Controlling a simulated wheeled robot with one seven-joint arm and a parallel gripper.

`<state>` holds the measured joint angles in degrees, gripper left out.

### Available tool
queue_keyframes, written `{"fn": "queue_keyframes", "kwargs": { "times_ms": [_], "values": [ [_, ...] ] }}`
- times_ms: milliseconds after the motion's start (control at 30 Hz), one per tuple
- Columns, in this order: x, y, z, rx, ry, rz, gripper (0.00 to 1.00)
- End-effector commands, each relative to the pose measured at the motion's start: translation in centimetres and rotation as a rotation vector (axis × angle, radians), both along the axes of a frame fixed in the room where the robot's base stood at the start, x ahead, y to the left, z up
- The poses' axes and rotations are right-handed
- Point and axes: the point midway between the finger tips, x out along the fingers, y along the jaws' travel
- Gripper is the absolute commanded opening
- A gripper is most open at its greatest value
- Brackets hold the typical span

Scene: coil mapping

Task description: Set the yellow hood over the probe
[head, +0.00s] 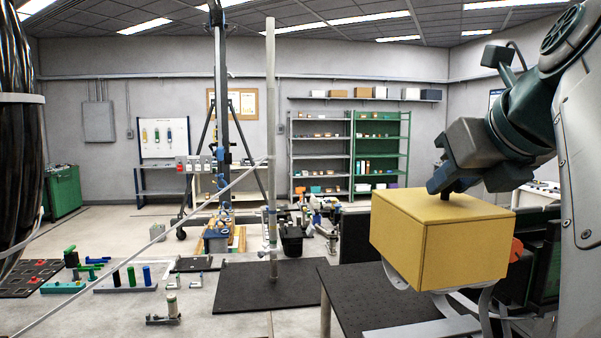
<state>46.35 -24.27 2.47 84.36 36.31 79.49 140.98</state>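The yellow hood (436,240) is a closed-looking box with a small dark handle on top, at the right of the head view. My gripper (446,190) comes down from the upper right onto that handle and appears shut on it. The hood shows in front of the dark table, and I cannot tell whether it hangs clear or touches anything below. No probe can be named for certain. A tall pale upright rod (271,120) stands on a black floor plate (240,290) at the centre. What lies behind and under the hood is hidden.
A black perforated table top (365,305) is at lower right, with pale curved parts (487,310) beside it. A thin rod (150,235) slants across the left. Small fixtures (125,283) lie at lower left. Shelves (380,150) stand at the back wall.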

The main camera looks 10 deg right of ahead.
Motion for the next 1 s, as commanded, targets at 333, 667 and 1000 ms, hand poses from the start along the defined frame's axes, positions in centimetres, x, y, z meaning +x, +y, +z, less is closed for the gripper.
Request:
{"fn": "queue_keyframes", "kwargs": {
  "times_ms": [333, 667, 1000],
  "values": [
    [0.0, 0.0, 0.0, 0.0, 0.0, 0.0, 0.52],
    [0.1, 0.0, 2.6, -0.002, -0.002, 0.001, 0.52],
    [-3.6, -3.4, 7.2, 0.0, -0.002, -0.002, 0.52]
  ]
}}
